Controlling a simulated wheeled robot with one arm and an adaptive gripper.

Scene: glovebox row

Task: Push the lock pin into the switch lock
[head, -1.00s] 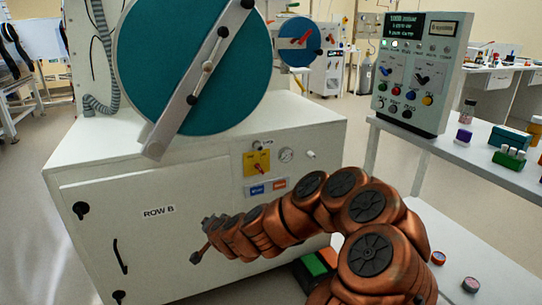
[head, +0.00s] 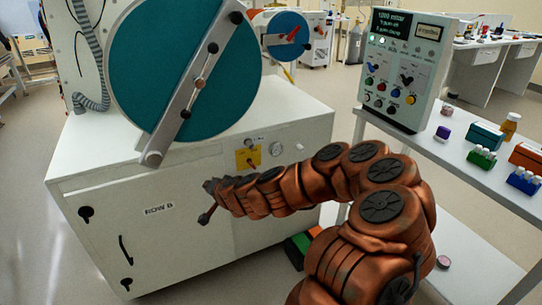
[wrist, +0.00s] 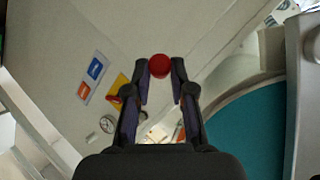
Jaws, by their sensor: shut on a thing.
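My gripper (wrist: 160,90) is shut on the lock pin (wrist: 160,66), whose round red end shows between the fingertips in the wrist view. In the head view the end of my arm is left of and below the yellow switch plate (head: 248,158), in front of the white cabinet; fingers and pin are too small to tell apart there. The plate carries a red switch handle. In the wrist view the yellow plate (wrist: 118,87) lies beyond my left finger, partly hidden by it, with the red handle (wrist: 127,91) beside that finger. The pin is apart from the plate.
A round gauge (head: 277,149) sits right of the plate. The large teal port cover (head: 185,65) with its grey bar is above, on the glovebox. A side table (head: 455,155) at the right holds a control box (head: 402,70) and several small containers. Clear floor lies left.

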